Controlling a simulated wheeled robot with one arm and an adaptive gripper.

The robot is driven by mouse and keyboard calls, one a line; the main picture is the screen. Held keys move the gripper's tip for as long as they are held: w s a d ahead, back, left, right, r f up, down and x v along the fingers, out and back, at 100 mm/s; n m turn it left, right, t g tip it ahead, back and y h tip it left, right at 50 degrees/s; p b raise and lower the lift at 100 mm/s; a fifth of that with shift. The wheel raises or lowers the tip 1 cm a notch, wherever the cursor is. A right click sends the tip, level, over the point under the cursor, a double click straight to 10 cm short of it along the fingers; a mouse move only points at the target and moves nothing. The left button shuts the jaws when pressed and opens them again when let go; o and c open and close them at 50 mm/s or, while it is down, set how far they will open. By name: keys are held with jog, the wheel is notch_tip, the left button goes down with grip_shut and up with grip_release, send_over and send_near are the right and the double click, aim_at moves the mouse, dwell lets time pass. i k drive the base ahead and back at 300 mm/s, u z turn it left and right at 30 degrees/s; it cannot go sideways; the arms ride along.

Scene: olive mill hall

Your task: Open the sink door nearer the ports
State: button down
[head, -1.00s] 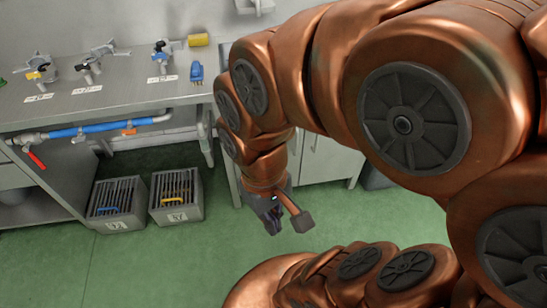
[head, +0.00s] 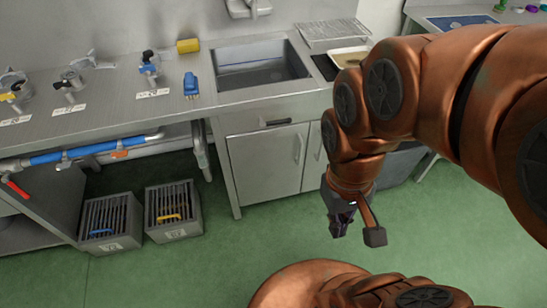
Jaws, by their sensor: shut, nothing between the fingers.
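The sink cabinet has two grey metal doors below the sink basin (head: 262,75). The left door (head: 258,172), on the side of the ports, is shut, with an upright bar handle (head: 298,148) near its right edge. The right door (head: 313,165) looks shut and is partly hidden by my copper arm. The ports are valve fittings (head: 70,85) on the counter at the left, with white labels. My gripper (head: 340,229) points down over the green floor, right of and in front of the left door, apart from it. It is shut and empty.
Two slatted grey crates (head: 172,228) stand on the floor left of the cabinet. A blue pipe (head: 85,150) with a red lever runs below the counter. A blue item (head: 191,84) and a yellow cylinder (head: 188,46) sit on the counter. Floor before the left door is clear.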

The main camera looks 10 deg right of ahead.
aim_at(268, 164)
jog(key=i, duration=0.35)
jog(key=k, duration=0.5)
jog(key=u, duration=0.8)
jog(key=i, duration=0.55)
jog(key=z, duration=0.15)
